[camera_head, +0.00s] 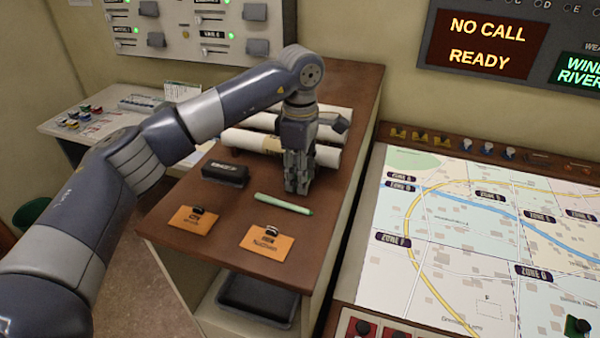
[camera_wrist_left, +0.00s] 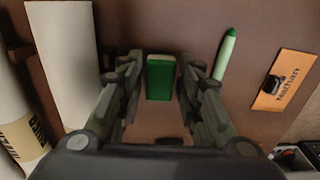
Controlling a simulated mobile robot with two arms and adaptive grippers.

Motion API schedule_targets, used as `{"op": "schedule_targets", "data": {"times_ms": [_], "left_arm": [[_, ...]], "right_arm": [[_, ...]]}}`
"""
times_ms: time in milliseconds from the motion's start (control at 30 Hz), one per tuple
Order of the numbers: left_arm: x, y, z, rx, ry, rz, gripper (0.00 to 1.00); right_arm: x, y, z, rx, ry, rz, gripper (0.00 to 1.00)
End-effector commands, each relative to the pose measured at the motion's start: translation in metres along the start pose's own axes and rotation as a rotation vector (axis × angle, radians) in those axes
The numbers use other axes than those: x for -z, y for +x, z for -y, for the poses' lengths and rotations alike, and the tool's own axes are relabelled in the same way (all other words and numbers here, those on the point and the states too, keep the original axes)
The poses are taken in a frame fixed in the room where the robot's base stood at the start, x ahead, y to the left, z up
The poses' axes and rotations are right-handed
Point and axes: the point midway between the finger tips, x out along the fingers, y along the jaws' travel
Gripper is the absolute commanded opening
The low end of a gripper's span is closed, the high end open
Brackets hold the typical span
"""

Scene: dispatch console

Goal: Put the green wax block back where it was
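The green wax block (camera_wrist_left: 160,78) shows in the left wrist view, between the two fingers of my left gripper (camera_wrist_left: 160,88), with a narrow gap on each side. It looks to be at the brown cabinet top (camera_head: 225,248); whether it touches the surface I cannot tell. In the head view the block is hidden behind the gripper. My left gripper (camera_head: 298,188) points down at the cabinet top, just behind the light green marker (camera_head: 283,204). Its fingers are apart. My right gripper is not in view.
White paper rolls (camera_head: 270,142) lie behind the gripper. A black eraser-like block (camera_head: 225,174) and two orange name cards (camera_head: 266,242) (camera_head: 193,220) lie nearby on the cabinet. A map table (camera_head: 455,230) stands to the right. The cabinet's front edge is partly clear.

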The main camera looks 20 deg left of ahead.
Motion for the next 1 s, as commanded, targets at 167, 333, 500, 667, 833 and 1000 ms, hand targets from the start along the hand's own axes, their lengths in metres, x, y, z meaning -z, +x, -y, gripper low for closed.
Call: {"op": "schedule_targets", "data": {"times_ms": [167,333,500,667,833,1000], "left_arm": [[0.000,0.000,0.000,0.000,0.000,0.000,0.44],[0.000,-0.002,0.000,0.000,0.000,0.000,0.44],[-0.001,-0.013,-0.001,-0.004,0.000,0.001,0.44],[0.000,-0.045,-0.002,-0.007,-0.001,0.001,0.44],[0.000,-0.085,-0.001,-0.003,-0.001,0.001,0.44],[0.000,-0.111,-0.001,-0.001,-0.001,-0.001,0.44]], "right_arm": [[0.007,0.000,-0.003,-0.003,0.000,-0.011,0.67],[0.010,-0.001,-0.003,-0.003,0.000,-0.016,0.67],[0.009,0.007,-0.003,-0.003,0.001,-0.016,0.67],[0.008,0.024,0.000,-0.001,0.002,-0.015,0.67],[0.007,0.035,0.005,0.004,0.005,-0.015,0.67],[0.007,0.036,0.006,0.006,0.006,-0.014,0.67]]}}
